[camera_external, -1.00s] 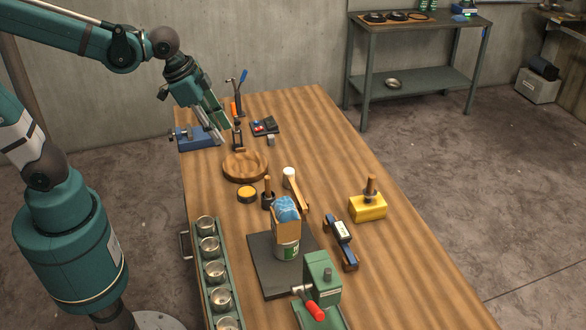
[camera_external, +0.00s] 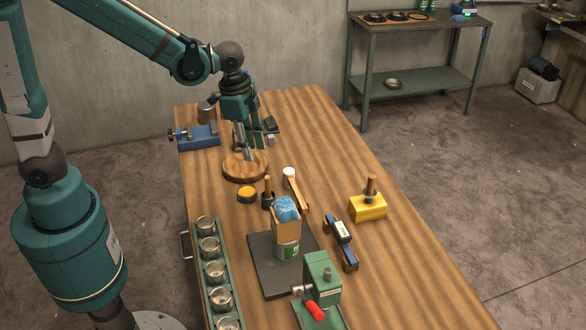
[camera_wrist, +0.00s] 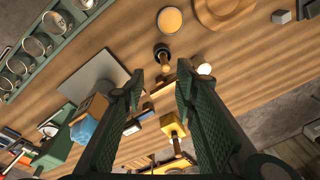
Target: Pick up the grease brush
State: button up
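A short wooden handle, which looks like the grease brush (camera_external: 267,184), stands upright in a small dark pot (camera_external: 268,202) near the middle of the bench. In the wrist view the brush handle (camera_wrist: 164,64) and the dark pot (camera_wrist: 160,49) show just beyond the gap between my fingertips. My gripper (camera_external: 249,153) is above the round wooden bowl (camera_external: 239,177), behind the brush and apart from it, pointing down. The wrist view shows my gripper (camera_wrist: 160,82) open with nothing between its fingers. The bristles are hidden.
A yellow tin (camera_external: 247,194) sits left of the pot, and a mallet (camera_external: 296,188) lies to its right. A box with blue cloth (camera_external: 287,211) stands in front. A cup rack (camera_external: 212,267) lines the left edge. A yellow block (camera_external: 367,208) with a handled tool is farther right.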

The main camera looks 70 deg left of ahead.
jog(key=m+g, duration=0.1)
jog(key=m, duration=0.1)
send_over(267, 176)
jog(key=f, duration=0.6)
jog(key=shift+s+d, duration=0.15)
jog(key=shift+s, duration=0.2)
jog(key=shift+w+f+g+p, duration=0.3)
jog(key=shift+f, duration=0.65)
jog(key=shift+f, duration=0.1)
jog(key=shift+f, duration=1.15)
jog(key=shift+f, duration=0.15)
jog(key=shift+f, duration=2.5)
jog(key=shift+c, duration=0.5)
grip_shut()
